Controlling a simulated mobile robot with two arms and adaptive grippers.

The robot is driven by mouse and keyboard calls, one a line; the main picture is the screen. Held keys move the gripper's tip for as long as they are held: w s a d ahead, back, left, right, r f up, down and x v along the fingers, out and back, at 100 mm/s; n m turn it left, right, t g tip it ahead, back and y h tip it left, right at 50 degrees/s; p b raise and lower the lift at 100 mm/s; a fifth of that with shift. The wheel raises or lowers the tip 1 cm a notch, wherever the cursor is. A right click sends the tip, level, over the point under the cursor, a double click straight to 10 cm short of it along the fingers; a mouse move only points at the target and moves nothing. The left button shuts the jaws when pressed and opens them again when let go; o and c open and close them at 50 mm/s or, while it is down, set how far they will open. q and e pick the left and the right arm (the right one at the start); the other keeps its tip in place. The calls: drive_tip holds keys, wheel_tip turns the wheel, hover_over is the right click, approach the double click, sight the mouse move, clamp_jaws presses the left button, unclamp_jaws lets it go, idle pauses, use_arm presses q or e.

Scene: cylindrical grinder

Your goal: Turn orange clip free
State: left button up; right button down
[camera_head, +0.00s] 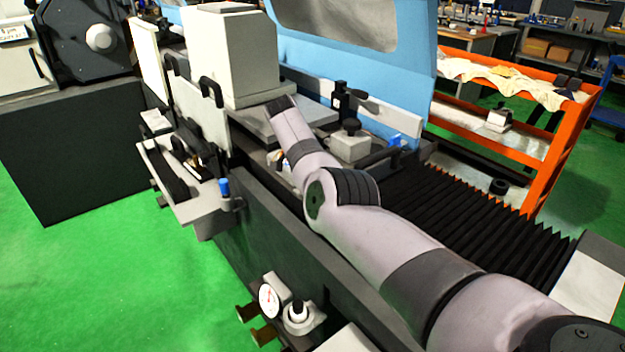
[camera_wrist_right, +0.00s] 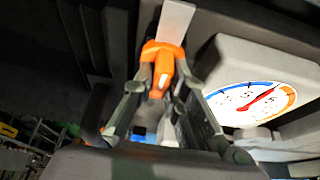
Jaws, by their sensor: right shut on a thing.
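The orange clip (camera_wrist_right: 160,62) shows in the right wrist view, at the lower end of a pale flat bar (camera_wrist_right: 176,20). My right gripper (camera_wrist_right: 162,92) has its two grey fingers on either side of the clip and is shut on it. The fingers hide part of the clip's sides. In the head view my right arm reaches from the lower right to the machine; its gripper and the clip are hidden there. My left gripper is in neither view.
A round dial gauge (camera_wrist_right: 250,100) sits close right of the gripper. In the head view, the grinder's white block (camera_head: 232,55), blue guard (camera_head: 400,70) and black bellows (camera_head: 470,210) surround my arm. An orange-framed cart (camera_head: 545,165) stands at right. Green floor is clear at lower left.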

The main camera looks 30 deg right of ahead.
drive_tip(key=c, duration=1.6)
unclamp_jaws()
drive_tip(key=v, duration=1.2)
